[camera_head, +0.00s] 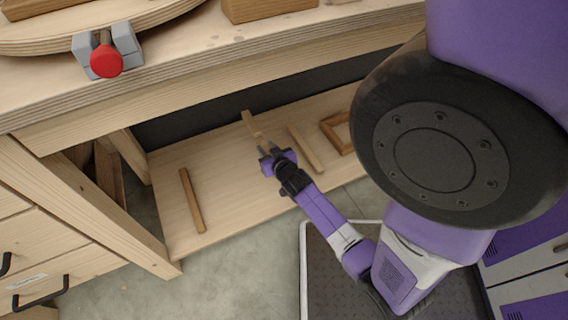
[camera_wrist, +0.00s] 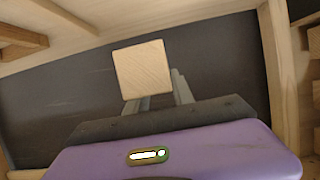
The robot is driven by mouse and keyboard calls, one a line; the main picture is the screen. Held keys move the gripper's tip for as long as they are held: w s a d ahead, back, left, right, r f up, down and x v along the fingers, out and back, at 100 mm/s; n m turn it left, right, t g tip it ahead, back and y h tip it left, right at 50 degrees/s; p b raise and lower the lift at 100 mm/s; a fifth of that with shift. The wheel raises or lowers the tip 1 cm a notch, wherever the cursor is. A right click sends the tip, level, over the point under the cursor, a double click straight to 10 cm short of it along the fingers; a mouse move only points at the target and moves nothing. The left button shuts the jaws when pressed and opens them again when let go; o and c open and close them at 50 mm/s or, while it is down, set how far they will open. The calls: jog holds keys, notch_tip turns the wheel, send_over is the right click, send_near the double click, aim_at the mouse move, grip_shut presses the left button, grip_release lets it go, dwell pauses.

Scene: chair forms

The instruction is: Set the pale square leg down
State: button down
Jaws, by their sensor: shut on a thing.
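The pale square leg (camera_head: 250,122) is in my gripper (camera_head: 267,151), over the lower shelf (camera_head: 225,160) under the workbench. In the head view it sticks out past the fingertips toward the back of the shelf. In the wrist view its square end face (camera_wrist: 143,69) fills the space in front of the fingers and hides part of them. My gripper is shut on it. I cannot tell whether the leg touches the shelf.
A brown leg (camera_head: 192,200) lies on the shelf at left. Another pale leg (camera_head: 306,149) lies just right of my gripper, with a brown wooden frame (camera_head: 335,131) beyond it. The bench top (camera_head: 200,75) overhangs the shelf. Bare shelf shows between the brown leg and my gripper.

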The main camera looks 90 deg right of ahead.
aim_at(270, 183)
notch_tip(270, 183, down, 19)
jog(key=b, duration=0.9)
jog(key=shift+r+b, duration=0.15)
jog(key=shift+b, duration=0.25)
jog(key=shift+f, duration=0.2)
jog(key=c, duration=1.1)
grip_release()
